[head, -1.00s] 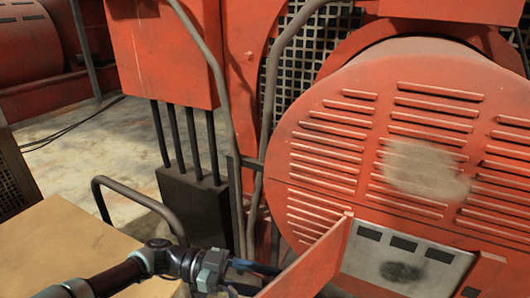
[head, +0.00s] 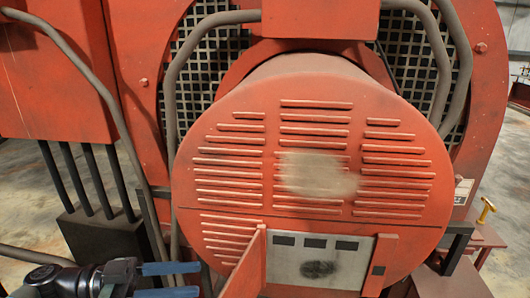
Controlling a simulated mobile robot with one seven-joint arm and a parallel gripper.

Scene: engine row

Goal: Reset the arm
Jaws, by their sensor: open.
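My gripper (head: 172,281) is at the lower left of the head view, with its blue fingers pointing right and apart. It is open, and nothing shows between the fingers. It is in front of the lower left of a large red round engine housing (head: 225,130) with slotted vents. Much of my arm is cut off by the bottom edge of the view.
A red upright plate (head: 248,268) and a grey panel (head: 340,262) with dark windows sit low on the housing, right of my gripper. A black box (head: 105,240) with several conduits stands at left. A yellow handle (head: 487,208) is at right.

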